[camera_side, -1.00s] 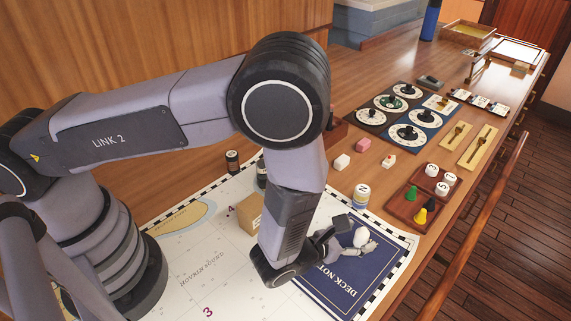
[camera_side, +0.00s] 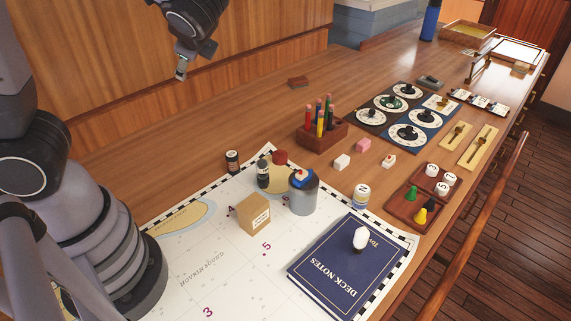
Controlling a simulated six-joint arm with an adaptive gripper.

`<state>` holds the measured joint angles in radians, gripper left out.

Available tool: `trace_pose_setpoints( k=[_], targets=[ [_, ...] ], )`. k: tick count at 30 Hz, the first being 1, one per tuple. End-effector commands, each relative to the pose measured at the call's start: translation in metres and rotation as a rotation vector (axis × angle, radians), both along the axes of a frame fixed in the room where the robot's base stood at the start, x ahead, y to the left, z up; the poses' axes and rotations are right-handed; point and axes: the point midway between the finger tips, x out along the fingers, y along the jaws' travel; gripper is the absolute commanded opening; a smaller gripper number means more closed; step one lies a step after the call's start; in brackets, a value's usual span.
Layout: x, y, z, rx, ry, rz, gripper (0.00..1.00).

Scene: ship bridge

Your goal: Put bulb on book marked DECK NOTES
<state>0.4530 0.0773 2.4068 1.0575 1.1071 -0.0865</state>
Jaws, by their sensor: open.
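The white bulb (camera_side: 360,238) rests on the blue book marked DECK NOTES (camera_side: 332,279), toward the book's far right part. The book lies closed on the chart at the right front. My gripper (camera_side: 181,70) is at the upper left, raised well away from the book and the bulb. It is open and nothing shows in it. Its fingers are small and partly hidden by the wrist in this view.
A chart (camera_side: 225,259) covers the near table. On or around it stand a cardboard box (camera_side: 254,214), a grey cylinder (camera_side: 303,196), dark bottles (camera_side: 263,174) and a labelled jar (camera_side: 361,196). A pencil holder (camera_side: 323,135) and dial panels (camera_side: 403,114) stand farther back.

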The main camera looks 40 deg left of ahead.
Motion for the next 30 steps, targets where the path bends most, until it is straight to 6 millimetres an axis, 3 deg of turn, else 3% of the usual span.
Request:
trace_pose_setpoints(
  k=[1, 4, 6, 10, 17, 30],
  targets=[
    [-0.023, 0.012, 0.010, -0.127, -0.059, 0.131, 0.55],
    [-0.066, 0.017, 0.020, -0.396, -0.170, 0.365, 0.55],
    [-0.089, 0.011, 0.027, -0.584, -0.261, 0.500, 0.55],
    [-0.115, -0.008, 0.042, -0.881, -0.424, 0.667, 0.55],
    [-0.129, -0.029, 0.061, -1.147, -0.581, 0.768, 0.55],
    [-0.130, -0.031, 0.062, -1.165, -0.587, 0.774, 0.55]
  ],
)
